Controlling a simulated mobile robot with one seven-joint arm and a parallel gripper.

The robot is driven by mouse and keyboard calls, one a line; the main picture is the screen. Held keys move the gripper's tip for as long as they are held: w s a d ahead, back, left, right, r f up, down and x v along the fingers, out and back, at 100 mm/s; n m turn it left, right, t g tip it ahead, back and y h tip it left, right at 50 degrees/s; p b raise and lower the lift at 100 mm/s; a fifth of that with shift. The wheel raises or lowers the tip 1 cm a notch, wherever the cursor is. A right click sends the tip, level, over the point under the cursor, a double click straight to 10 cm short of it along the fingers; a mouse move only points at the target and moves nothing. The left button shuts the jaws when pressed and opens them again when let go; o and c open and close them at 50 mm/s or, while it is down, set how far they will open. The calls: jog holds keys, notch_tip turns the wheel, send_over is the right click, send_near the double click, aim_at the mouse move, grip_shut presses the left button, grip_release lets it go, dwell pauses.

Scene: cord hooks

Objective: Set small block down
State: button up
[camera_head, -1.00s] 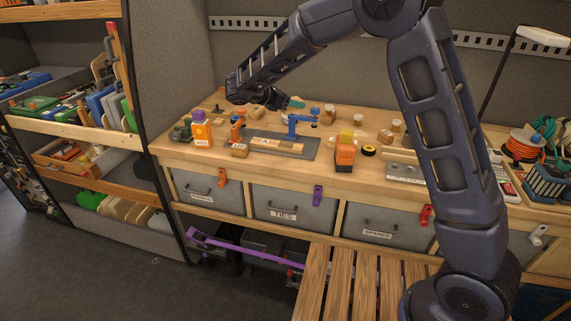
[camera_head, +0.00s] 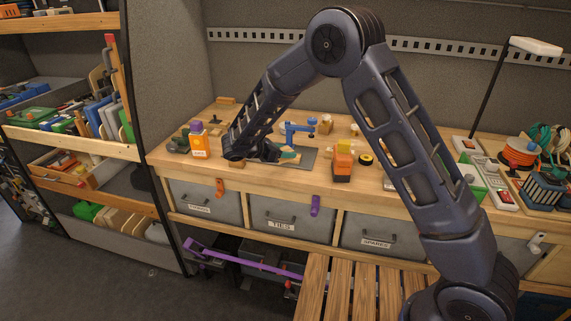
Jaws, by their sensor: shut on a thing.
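My gripper (camera_head: 275,153) is low over the grey mat (camera_head: 309,157) on the workbench, just in front of the blue clamp-like stand. A small teal piece (camera_head: 289,151) shows at the jaw end and appears to be the small block held there. I cannot tell whether it touches the mat or the wooden pieces lying on it.
A blue stand (camera_head: 298,130) rises behind the gripper. An orange block-like object (camera_head: 342,165) and a black-and-yellow roll (camera_head: 366,159) are to the right.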

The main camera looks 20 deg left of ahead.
jog(key=shift+f, duration=2.6)
jog(key=shift+f, duration=0.1)
jog(key=o, duration=0.7)
jog(key=v, duration=1.2)
